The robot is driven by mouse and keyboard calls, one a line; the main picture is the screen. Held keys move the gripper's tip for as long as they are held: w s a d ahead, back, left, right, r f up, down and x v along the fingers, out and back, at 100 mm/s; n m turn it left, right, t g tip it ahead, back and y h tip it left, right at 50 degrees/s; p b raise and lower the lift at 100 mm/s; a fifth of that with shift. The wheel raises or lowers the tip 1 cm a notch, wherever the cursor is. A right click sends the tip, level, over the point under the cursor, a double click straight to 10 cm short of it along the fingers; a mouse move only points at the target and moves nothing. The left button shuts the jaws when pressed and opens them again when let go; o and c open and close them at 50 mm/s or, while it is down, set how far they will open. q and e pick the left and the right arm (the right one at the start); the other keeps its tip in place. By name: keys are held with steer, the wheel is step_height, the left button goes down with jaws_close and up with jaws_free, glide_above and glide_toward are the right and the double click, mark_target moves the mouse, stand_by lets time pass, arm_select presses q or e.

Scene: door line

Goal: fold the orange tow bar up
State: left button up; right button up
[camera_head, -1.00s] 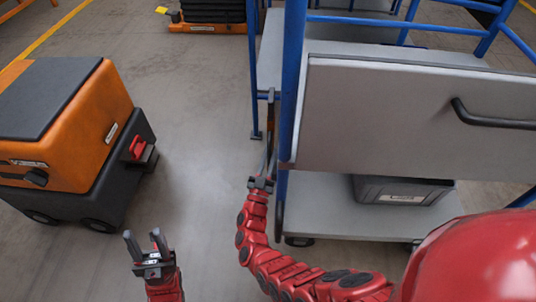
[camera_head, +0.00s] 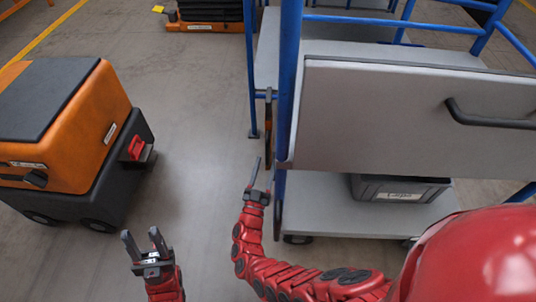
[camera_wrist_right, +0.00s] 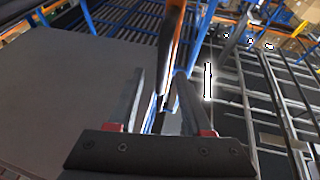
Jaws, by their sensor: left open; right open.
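The tow bar (camera_head: 268,112) is a narrow dark and orange bar that stands close along the left side of the cart, beside the blue post. It also shows as an orange and dark strip in the right wrist view (camera_wrist_right: 173,48), beyond the fingers. My right gripper (camera_head: 260,172) is open just below and nearer than the bar, and looks empty; its two fingers (camera_wrist_right: 160,92) stand apart in the wrist view. The lower end of the bar is partly hidden there. My left gripper (camera_head: 143,240) is open and empty over the floor at the lower left.
The cart has a grey panel (camera_head: 400,105) with a black handle, blue posts (camera_head: 290,70) and a lower shelf (camera_head: 330,215) holding a grey bin (camera_head: 400,189). An orange and black tugger (camera_head: 75,130) stands at the left. Bare floor (camera_head: 200,110) lies between them.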

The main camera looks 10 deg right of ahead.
steer(key=v, duration=0.7)
steer(key=shift+s+f, duration=0.2)
steer(key=shift+s, duration=0.15)
steer(key=shift+a, duration=0.15)
